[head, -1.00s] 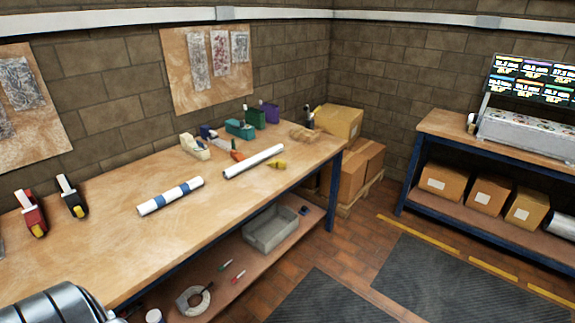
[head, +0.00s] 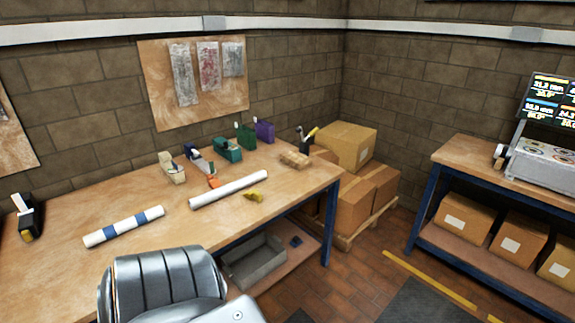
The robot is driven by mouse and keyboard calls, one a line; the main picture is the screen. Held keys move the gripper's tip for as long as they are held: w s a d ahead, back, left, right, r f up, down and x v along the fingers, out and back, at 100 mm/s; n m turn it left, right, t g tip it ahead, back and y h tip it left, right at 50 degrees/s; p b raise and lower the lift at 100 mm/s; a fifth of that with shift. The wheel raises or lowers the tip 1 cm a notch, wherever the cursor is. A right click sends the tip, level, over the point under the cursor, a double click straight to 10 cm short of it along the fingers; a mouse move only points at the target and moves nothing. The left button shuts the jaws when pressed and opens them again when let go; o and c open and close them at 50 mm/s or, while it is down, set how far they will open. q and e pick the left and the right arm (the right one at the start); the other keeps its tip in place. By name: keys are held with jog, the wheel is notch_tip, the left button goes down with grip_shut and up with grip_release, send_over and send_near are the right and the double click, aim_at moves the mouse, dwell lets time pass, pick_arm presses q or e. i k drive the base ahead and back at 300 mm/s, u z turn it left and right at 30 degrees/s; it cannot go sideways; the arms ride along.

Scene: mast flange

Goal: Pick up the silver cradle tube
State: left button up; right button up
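Two tubes lie apart on the wooden workbench (head: 60,213) in the head view. One is plain and whitish (head: 228,189), lying slanted near the bench's middle. The other is white with blue bands (head: 124,227), lying to its left and nearer the front edge. No tube looks clearly silver, and I cannot tell which one is the silver cradle tube. I see no cradle around either tube. Neither gripper shows in the view.
Tape dispensers (head: 172,167), a small yellow item (head: 254,195) and a brown block (head: 295,160) lie around the tubes. A grey bin (head: 255,262) sits on the lower shelf. Cardboard boxes (head: 346,147) on a pallet stand right of the bench; another bench (head: 470,152) is farther right.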

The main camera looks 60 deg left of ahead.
aim_at(200, 200)
jog(key=i, duration=1.6)
jog(key=u, duration=1.1)
jog(key=i, duration=0.9)
jog(key=u, duration=1.05)
